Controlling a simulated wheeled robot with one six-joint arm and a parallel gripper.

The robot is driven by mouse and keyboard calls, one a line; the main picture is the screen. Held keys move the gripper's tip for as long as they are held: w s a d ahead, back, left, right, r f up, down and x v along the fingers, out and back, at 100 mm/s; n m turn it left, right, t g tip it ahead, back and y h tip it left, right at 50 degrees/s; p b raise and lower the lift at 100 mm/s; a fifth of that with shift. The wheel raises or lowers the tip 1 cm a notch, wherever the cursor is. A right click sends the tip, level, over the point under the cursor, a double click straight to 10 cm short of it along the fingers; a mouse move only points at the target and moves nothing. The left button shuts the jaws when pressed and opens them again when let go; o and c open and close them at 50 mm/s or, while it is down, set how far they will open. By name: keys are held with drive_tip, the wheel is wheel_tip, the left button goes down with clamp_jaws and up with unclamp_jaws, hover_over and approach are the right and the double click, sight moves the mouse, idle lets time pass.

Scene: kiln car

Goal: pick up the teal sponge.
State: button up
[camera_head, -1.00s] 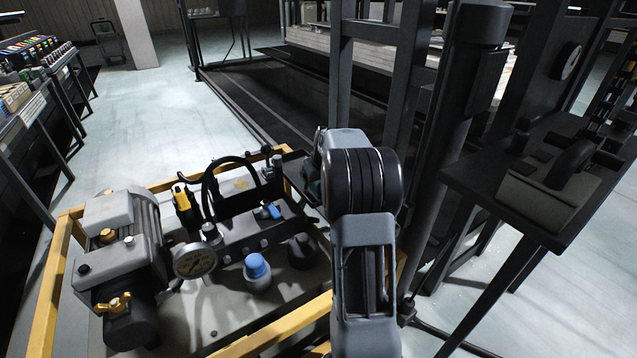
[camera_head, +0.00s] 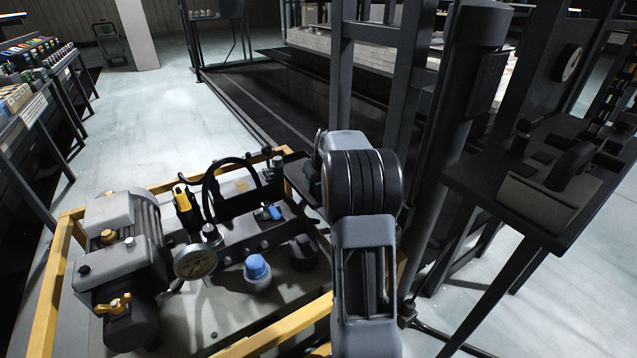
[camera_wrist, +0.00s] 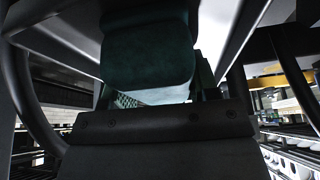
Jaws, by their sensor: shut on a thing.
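The teal sponge (camera_wrist: 148,50) is a dark teal block with rounded corners, large at the top middle of the wrist view. My gripper (camera_wrist: 150,100) is shut on it, and the sponge sits just beyond the dark gripper body. The fingertips are mostly hidden by the sponge and by shadow. In the head view my own arm covers the gripper, and the sponge cannot be made out clearly there.
A pump unit with a grey motor (camera_head: 118,240), a gauge (camera_head: 195,262) and a yellow frame (camera_head: 48,285) stands at the lower left. Dark upright posts (camera_head: 405,110) rise close behind my arm. A dark stand (camera_head: 545,185) is at right. Pale floor (camera_head: 150,115) is open at left.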

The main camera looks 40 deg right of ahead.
drive_tip(key=shift+r, duration=0.45)
wheel_tip(320, 180, up, 3)
drive_tip(key=shift+f+p, duration=0.2)
drive_tip(key=shift+p, duration=0.6)
drive_tip(key=s+r+p, duration=0.1)
drive_tip(key=r, duration=0.1)
drive_tip(key=s+a+r+p, duration=0.1)
drive_tip(key=s+r, duration=0.1)
drive_tip(key=s+a+r, duration=0.1)
drive_tip(key=r, duration=0.1)
drive_tip(key=shift+s+a+r+p, duration=0.1)
drive_tip(key=shift+s+r+p, duration=0.2)
drive_tip(key=shift+p, duration=0.1)
drive_tip(key=s+a+r+p, duration=0.2)
drive_tip(key=s+a+r, duration=0.1)
drive_tip(key=s, duration=0.5)
drive_tip(key=shift+a, duration=0.5)
drive_tip(key=shift+r, duration=0.1)
